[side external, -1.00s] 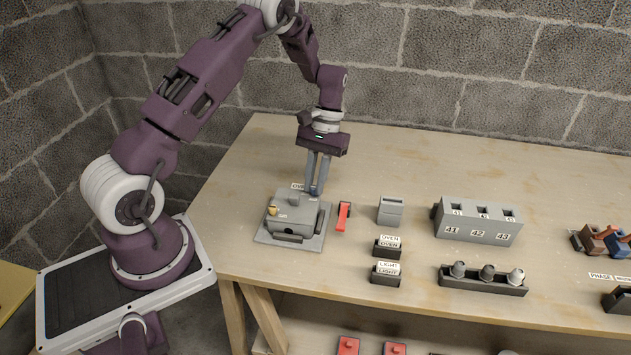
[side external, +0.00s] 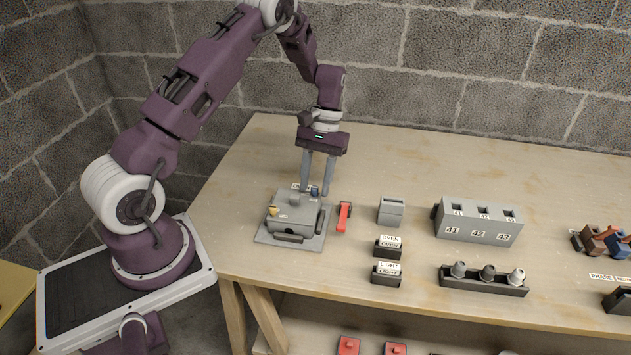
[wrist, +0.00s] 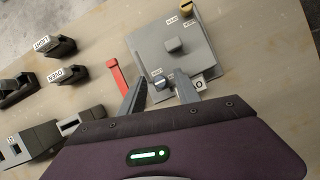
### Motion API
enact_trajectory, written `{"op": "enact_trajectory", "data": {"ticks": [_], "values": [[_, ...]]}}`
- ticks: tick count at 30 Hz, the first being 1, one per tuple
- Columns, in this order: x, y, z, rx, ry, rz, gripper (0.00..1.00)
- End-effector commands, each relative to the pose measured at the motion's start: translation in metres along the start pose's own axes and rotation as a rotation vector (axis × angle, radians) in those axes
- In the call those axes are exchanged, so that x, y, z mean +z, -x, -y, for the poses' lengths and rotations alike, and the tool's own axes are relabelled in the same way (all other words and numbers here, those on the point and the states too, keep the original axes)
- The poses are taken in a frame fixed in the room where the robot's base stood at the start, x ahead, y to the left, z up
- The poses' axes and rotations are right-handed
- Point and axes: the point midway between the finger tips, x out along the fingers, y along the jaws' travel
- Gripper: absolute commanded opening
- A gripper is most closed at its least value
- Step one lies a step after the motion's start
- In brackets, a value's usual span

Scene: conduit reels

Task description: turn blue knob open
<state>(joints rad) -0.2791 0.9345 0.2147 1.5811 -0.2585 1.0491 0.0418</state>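The blue knob (side external: 314,190) is on the far side of a grey box (side external: 296,215) on a grey base plate (side external: 318,238). In the wrist view the blue knob (wrist: 160,82) shows between my two fingers, beside a label. My gripper (side external: 316,191) points down over it, fingers spread, one on each side of the knob. In the wrist view my gripper (wrist: 163,80) shows gaps between the fingers and the knob. How deep the fingertips reach around it is hard to tell.
A red lever (side external: 344,215) stands just right of the plate. Further right are a grey holder (side external: 390,210), black labelled blocks (side external: 387,254) and a numbered grey box (side external: 478,222). The table behind is clear.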

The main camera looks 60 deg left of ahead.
Motion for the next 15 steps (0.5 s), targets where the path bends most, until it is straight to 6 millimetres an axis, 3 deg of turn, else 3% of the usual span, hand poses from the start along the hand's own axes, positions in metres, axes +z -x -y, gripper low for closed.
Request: {"op": "enact_trajectory", "data": {"ticks": [5, 12, 15], "values": [[-0.001, 0.007, 0.0, 0.001, 0.0, -0.004, 0.39], [-0.001, 0.055, 0.0, 0.0, 0.0, -0.005, 0.39], [-0.001, 0.067, 0.0, 0.0, 0.0, -0.002, 0.39]]}}
